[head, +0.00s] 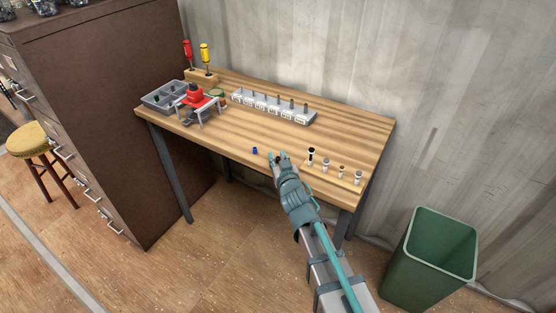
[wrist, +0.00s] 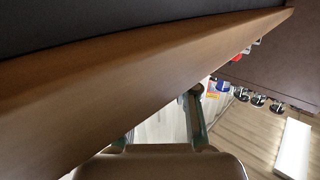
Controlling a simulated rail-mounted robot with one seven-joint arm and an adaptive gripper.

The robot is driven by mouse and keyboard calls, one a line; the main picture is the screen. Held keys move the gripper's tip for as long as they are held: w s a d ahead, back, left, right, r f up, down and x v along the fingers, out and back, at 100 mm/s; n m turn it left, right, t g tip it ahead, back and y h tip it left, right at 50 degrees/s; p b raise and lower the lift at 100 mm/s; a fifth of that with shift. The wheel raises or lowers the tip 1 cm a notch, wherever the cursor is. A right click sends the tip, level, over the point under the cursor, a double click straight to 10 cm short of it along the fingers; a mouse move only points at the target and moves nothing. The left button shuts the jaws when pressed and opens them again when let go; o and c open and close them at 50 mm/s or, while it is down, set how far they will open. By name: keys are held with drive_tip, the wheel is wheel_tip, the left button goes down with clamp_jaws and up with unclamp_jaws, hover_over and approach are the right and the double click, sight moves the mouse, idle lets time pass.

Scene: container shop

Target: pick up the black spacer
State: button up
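My gripper (head: 279,157) is over the front part of the wooden workbench (head: 225,133), with its two fingertips apart. In the wrist view the teal fingers (wrist: 160,122) are also spread, and I see nothing held between them. A small dark spot shows between the fingertips in the head view, too small to identify. A small black piece (head: 311,150) stands at the left end of a low row of white-and-black posts, right of my gripper. I cannot tell for sure whether it is the black spacer. A small blue cylinder (head: 255,150) stands just left of my gripper.
A grey rack with several pegs (head: 272,106) stands at the back. A grey bin tray (head: 163,96), a red fixture (head: 196,97) and screwdrivers in a wooden block (head: 201,77) are at left. A green bin (head: 430,258) stands right, on the floor.

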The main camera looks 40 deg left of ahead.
drive_tip(key=shift+c, duration=1.4)
drive_tip(key=shift+r, duration=0.15)
